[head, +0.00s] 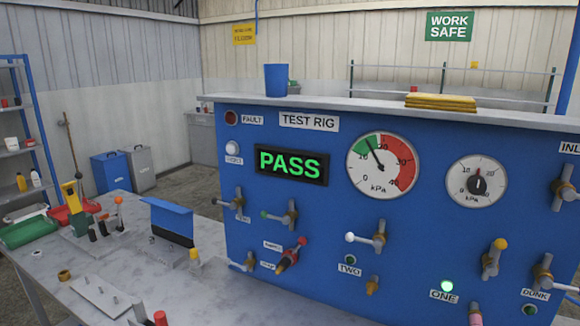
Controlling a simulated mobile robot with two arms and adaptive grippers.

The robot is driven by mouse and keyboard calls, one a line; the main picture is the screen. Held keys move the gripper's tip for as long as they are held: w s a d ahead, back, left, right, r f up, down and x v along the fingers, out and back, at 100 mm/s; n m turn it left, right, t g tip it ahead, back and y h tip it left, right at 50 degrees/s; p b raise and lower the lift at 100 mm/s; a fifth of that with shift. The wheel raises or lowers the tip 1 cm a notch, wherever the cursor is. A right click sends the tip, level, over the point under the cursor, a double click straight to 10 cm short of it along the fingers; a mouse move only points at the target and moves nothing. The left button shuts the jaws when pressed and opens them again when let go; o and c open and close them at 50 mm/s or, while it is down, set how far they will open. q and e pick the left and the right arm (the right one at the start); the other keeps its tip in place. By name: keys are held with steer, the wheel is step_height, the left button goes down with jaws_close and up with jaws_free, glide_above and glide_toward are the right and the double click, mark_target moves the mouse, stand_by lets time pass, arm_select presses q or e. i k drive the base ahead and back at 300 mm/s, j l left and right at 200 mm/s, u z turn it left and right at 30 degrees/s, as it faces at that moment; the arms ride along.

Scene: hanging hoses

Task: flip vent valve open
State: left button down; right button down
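The blue test rig panel (330,205) fills the right half of the head view, with several lever valves on its face. No label that I can read says vent, so I cannot tell which is the vent valve. One valve has a green-tipped lever (285,215), one a white ball tip (370,237), one a yellow tip (495,258) and one a red tip (291,254). A plain metal valve (232,203) sits at the panel's left, beside a label too small to read. The display (291,165) reads PASS in green. Neither gripper is in view.
A grey workbench (110,270) spreads left of and below the panel, holding a blue bracket (168,220), a green tray (28,231) and small fittings. A blue cup (276,80) and yellow cloths (440,102) sit on the panel's top ledge. The panel's front looks unobstructed.

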mark_target(215, 201)
steer(key=i+j+z, duration=0.1)
steer(key=j, duration=0.45)
steer(key=i+j+z, duration=0.1)
steer(key=j, duration=0.45)
steer(key=i+j+z, duration=0.1)
steer(key=j, duration=0.45)
steer(key=i+j+z, duration=0.1)
steer(key=j, duration=0.5)
steer(key=k+l+u, duration=0.1)
steer(key=k+u, duration=0.15)
steer(key=k, duration=0.5)
